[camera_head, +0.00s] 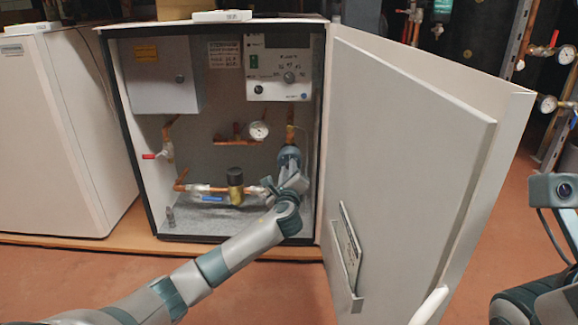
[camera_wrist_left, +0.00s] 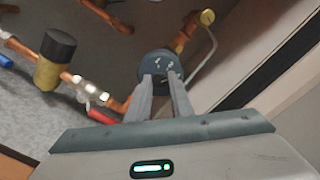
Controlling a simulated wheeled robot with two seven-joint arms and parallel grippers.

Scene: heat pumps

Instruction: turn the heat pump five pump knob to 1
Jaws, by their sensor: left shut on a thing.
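The heat pump cabinet (camera_head: 312,120) stands open, with copper pipes and a control panel (camera_head: 284,67) inside. A dark blue-grey round pump (camera_head: 288,154) sits on the vertical pipe at the lower right of the cabinet. My left gripper (camera_head: 284,172) reaches in from below at the pump. In the left wrist view, the left gripper's fingers (camera_wrist_left: 164,84) are shut on the pump's round knob face (camera_wrist_left: 157,64), which carries small white marks. The fingers hide part of the knob, and its setting cannot be read. My right gripper does not show; only part of my right arm is at the right edge.
The cabinet door (camera_head: 415,150) is swung open to the right, with a document holder (camera_head: 348,245) on it. A black-capped valve (camera_head: 235,186) and a red-handled valve (camera_head: 160,155) sit to the left. A pressure gauge (camera_head: 259,131) is above. A copper pipe (camera_wrist_left: 186,35) runs beside the pump.

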